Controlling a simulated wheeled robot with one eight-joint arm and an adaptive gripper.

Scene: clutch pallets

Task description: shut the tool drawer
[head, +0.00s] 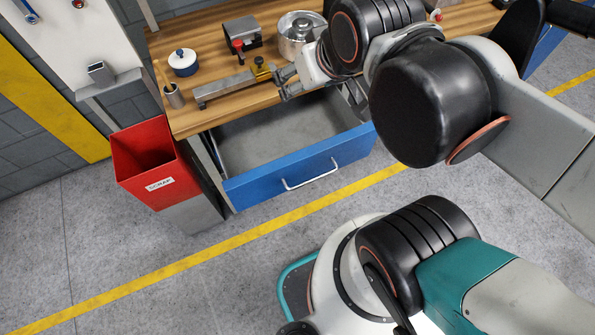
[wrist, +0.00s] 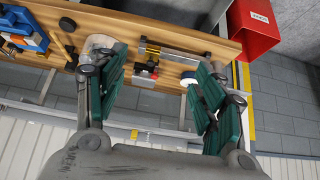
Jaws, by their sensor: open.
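The tool drawer (head: 298,172) stands pulled out under the wooden bench. Its blue front carries a pale bar handle (head: 311,176), and its grey inside looks empty where it shows. My gripper (head: 284,84) is by the bench's front edge, above the back of the open drawer in the head view, and apart from the handle. In the wrist view its two green-padded fingers (wrist: 163,98) are spread wide with nothing between them. My arm hides the right back part of the drawer. I cannot make out the drawer clearly in the wrist view.
A red scrap bin (head: 150,165) stands just left of the drawer. The floor before the drawer is clear beyond my base.

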